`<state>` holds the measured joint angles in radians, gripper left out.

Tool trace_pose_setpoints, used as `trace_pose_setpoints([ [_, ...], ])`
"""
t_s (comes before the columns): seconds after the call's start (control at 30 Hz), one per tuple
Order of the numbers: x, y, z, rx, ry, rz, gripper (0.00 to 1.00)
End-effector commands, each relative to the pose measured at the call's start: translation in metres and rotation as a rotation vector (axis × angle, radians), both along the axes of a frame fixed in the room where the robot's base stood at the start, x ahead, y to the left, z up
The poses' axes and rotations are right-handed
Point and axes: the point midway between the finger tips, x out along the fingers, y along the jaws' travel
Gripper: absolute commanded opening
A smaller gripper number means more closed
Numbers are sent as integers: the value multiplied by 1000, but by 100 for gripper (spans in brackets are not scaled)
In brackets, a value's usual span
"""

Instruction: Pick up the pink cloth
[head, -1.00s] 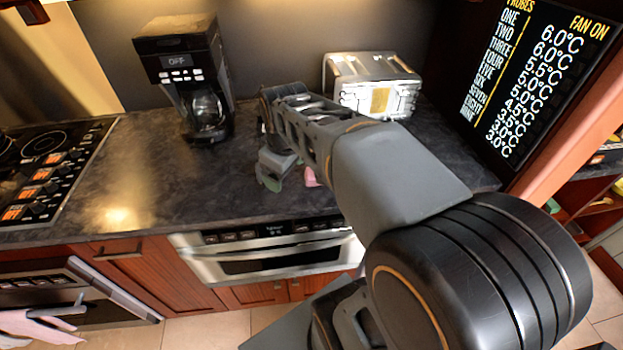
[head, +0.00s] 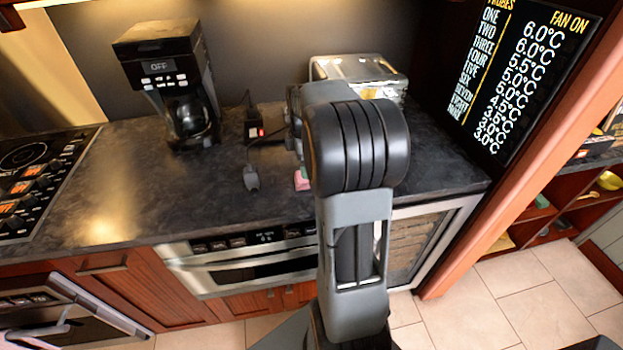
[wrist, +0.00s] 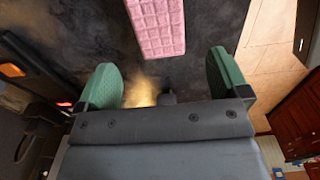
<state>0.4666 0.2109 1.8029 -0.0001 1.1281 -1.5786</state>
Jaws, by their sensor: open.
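The pink cloth (wrist: 157,25) has a waffle-like grid and lies on the dark countertop, at the top of the wrist view. In the head view only a small pink patch of the cloth (head: 302,180) shows beside my arm, which hides the rest. My gripper (wrist: 164,80) is open, with its two green fingertips spread apart and nothing between them. The cloth is beyond the fingertips in the wrist view, roughly in line with the gap, and does not touch them. In the head view my gripper is hidden behind my arm.
A black coffee maker (head: 178,85) stands left on the countertop (head: 100,185). A silver toaster (head: 360,75) is at the back, partly behind my arm. A drawer microwave (head: 240,262) is below the counter edge.

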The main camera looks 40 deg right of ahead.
Motion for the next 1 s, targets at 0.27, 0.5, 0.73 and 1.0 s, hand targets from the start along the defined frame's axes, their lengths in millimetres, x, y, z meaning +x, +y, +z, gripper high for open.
trace_pose_setpoints([
  [0.27,-1,0,-17,1,2,-1,94],
  [0.5,-2,0,-49,1,3,-1,94],
  [0.73,-2,0,-63,0,0,-1,94],
  [1.0,-1,0,-63,0,-1,-1,87],
])
